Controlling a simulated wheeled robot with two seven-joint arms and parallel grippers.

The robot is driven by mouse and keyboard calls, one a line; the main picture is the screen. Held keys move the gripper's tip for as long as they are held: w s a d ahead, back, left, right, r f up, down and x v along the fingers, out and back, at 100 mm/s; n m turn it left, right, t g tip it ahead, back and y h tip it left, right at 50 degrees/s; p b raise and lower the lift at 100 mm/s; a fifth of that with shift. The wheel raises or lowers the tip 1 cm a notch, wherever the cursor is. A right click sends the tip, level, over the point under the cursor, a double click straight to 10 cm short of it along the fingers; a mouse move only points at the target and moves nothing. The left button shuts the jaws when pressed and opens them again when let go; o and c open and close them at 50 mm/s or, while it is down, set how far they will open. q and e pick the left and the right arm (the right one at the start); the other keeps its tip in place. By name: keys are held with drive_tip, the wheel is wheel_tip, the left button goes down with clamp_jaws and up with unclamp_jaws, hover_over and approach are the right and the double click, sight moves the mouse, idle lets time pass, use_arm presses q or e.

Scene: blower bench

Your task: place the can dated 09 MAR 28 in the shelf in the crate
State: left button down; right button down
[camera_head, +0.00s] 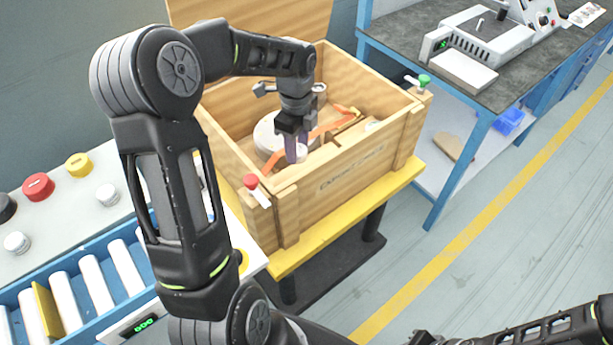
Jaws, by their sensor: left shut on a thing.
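A wooden crate (307,201) with printed lettering on its front stands open on a yellow-topped stand. My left gripper (293,135) points down inside the crate, shut on a purple can (291,151). Only part of the can shows below the jaws, and no date is readable on it. A round pale thing (266,138) lies inside the crate just left of the gripper. An orange strap (328,128) runs across the inside. A wooden piece (350,131) shows to the right; I cannot tell whether it is the shelf. My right gripper (424,339) barely shows at the bottom edge.
A roller conveyor (98,283) and button panel (62,196) stand left. A dark-topped bench (396,37) with equipment stands right.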

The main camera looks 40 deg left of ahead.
use_arm(q)
drive_tip(key=shift+f, duration=3.1)
drive_tip(key=shift+f+p, duration=0.45)
drive_tip(key=shift+f, duration=1.45)
drive_tip(key=c, duration=0.9)
unclamp_jaws()
drive_tip(key=shift+f, duration=0.1)
drive_tip(key=shift+o, duration=0.2)
wheel_tip(320, 180, up, 12)
drive_tip(key=shift+r+b, duration=0.15)
drive_tip(key=shift+b, duration=0.2)
